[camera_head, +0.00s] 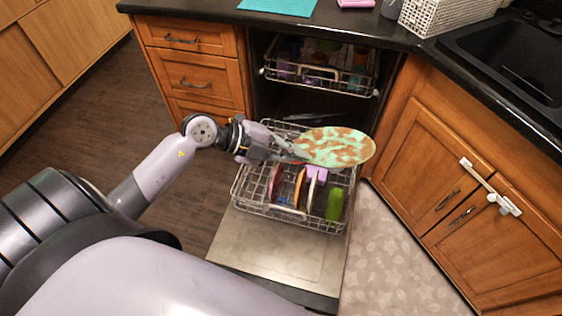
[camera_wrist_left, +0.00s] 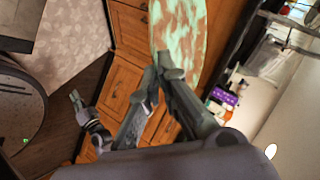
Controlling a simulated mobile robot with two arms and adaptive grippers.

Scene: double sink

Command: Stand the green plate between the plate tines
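The green plate (camera_head: 335,147), mottled with brown patches, is held over the pulled-out lower dishwasher rack (camera_head: 240,190), with its broad face turned up toward the head camera. My left gripper (camera_head: 298,152) is shut on its left edge. In the left wrist view, the fingertips (camera_wrist_left: 170,72) meet at the edge of the plate (camera_wrist_left: 182,35). The plate hides the rack's back right part. The plate tines are too small to make out clearly. My right gripper (camera_wrist_left: 76,98) appears small at the left in the left wrist view; its opening is unclear.
Reddish dishes (camera_head: 275,183), a lilac item (camera_head: 316,173) and a bright green item (camera_head: 334,204) stand in the lower rack. The upper rack (camera_head: 320,78) holds several cups. The open dishwasher door (camera_head: 280,250) lies below. Cabinets (camera_head: 430,170) stand to the right.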

